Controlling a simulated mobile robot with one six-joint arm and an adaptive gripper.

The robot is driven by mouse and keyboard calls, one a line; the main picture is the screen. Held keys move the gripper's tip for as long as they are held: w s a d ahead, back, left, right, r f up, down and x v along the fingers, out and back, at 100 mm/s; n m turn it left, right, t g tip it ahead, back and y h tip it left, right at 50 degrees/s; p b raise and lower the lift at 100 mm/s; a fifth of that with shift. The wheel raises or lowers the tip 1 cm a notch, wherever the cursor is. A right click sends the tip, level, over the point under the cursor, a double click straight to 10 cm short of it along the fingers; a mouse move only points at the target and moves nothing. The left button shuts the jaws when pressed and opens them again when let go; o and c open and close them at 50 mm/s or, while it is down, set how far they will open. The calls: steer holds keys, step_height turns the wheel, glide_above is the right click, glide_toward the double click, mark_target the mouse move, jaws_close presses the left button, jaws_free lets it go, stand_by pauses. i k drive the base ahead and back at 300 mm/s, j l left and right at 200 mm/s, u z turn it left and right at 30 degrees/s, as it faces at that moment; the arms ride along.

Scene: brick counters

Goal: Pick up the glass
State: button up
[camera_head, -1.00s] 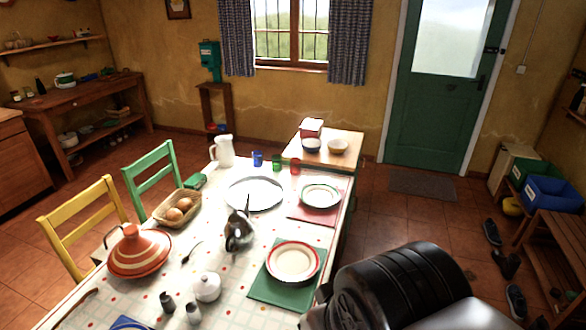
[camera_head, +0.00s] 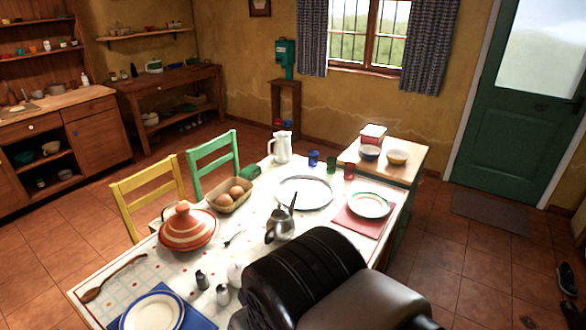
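Three small coloured glasses stand in a row at the far end of the dining table (camera_head: 252,232). They are a blue glass (camera_head: 313,158), a green glass (camera_head: 331,168) and a red glass (camera_head: 349,171). All three stand apart from each other, behind a round white platter (camera_head: 304,193). A black and grey part of my own arm fills the bottom middle of the view, well in front of the glasses.
A white jug (camera_head: 280,147) stands left of the glasses. A small counter (camera_head: 411,166) with bowls adjoins the far end. Chairs line the left side.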

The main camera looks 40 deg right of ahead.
mark_target(349, 171)
steer(key=i+l+u, duration=0.1)
steer(key=l+u, duration=0.25)
steer(key=l, duration=0.6)
steer(key=l+u, duration=0.35)
steer(key=l, duration=0.55)
steer(key=k+l+u, duration=0.1)
steer(key=l+u, duration=0.25)
steer(key=l, duration=0.6)
steer(key=k+l, duration=0.1)
steer(key=l, duration=0.5)
steer(key=k+l, duration=0.1)
steer(key=l, duration=0.55)
steer(key=k+l, duration=0.1)
steer(key=l, duration=0.5)
steer(key=k+l, duration=0.1)
steer(key=l, duration=0.5)
